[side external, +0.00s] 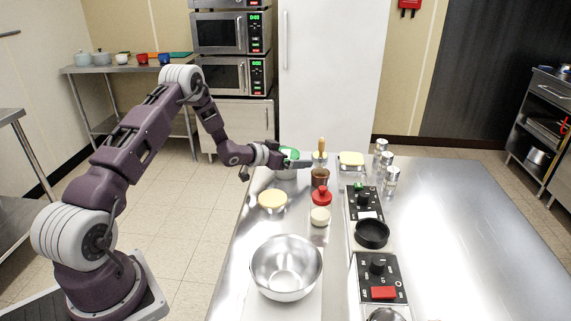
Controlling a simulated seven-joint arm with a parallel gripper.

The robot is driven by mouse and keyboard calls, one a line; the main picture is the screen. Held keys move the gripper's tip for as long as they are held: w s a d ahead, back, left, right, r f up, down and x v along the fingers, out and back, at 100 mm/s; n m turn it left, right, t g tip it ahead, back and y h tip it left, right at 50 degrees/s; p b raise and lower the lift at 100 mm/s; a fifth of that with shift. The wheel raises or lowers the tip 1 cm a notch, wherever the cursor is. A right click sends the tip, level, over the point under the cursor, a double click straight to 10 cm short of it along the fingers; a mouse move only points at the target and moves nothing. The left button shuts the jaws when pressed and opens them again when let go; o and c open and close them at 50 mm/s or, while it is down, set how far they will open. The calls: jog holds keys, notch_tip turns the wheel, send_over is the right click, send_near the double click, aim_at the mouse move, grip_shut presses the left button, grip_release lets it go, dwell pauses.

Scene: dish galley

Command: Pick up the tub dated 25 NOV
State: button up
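No date label is readable here, so I cannot tell which container is the tub dated 25 NOV. A pale container with a green top (289,153) stands at the far left of the steel counter. My gripper (296,164) is at this container and hides part of it; whether they touch is unclear. The finger gap is too small to make out. A low tub with a pale yellow top (272,199) sits nearer, at the counter's left edge. Another container with a yellowish top (351,159) stands further right at the back.
A steel bowl (286,266) is in front. A red-topped jar (321,206) and a brown container (320,177) stand mid-counter. Black burner units with a small pan (371,233) lie right of them. Several shakers (391,178) stand behind. The counter's right side (470,240) is clear.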

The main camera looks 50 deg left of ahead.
jog(key=c, duration=1.4)
jog(key=shift+r, duration=0.15)
jog(key=shift+c, duration=0.9)
